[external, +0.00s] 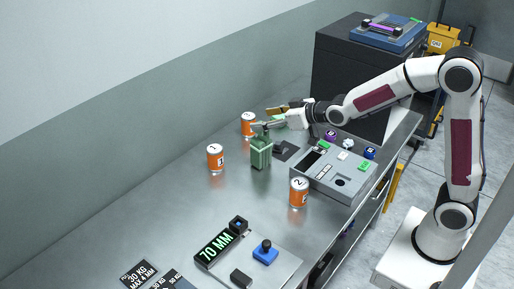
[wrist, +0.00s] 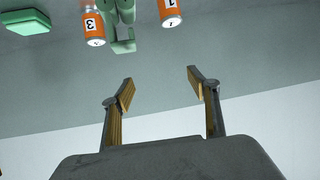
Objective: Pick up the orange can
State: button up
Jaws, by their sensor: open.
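Three orange cans with white labels stand on the steel bench in the external view. One can (external: 248,130) is at the back beside my fingertips, a can marked 1 (external: 215,158) is at the left, and a can marked 2 (external: 299,193) is nearer the front. In the wrist view a can marked 3 (wrist: 93,25) and a can marked 1 (wrist: 171,13) show at the top edge, the latter cut off. My gripper (external: 268,118) is open above the back of the bench. Its fingers (wrist: 162,88) have nothing between them.
A green holder (external: 261,153) stands between the cans and also shows in the wrist view (wrist: 124,20). A grey control box (external: 333,172) is to its right. A dark cabinet (external: 345,75) stands behind. The bench's left front (external: 150,225) is clear.

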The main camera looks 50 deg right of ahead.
aim_at(221, 150)
jog(key=w+a+f+t, duration=0.1)
jog(key=w+a+f, duration=0.1)
jog(key=w, duration=0.3)
jog(key=w+a+f+t+y, duration=0.1)
jog(key=w+a+f+t, duration=0.1)
jog(key=w+f, duration=0.3)
jog(key=shift+w+a+f+n, duration=0.25)
jog(key=shift+a+n, duration=0.15)
jog(key=shift+a, duration=0.4)
jog(key=shift+s+f, duration=0.1)
notch_tip(221, 150, down, 8)
jog(key=shift+f, duration=0.1)
jog(key=shift+w+a, duration=0.1)
jog(key=shift+w, duration=0.75)
jog(key=shift+x, duration=2.9)
jog(key=shift+a, duration=0.15)
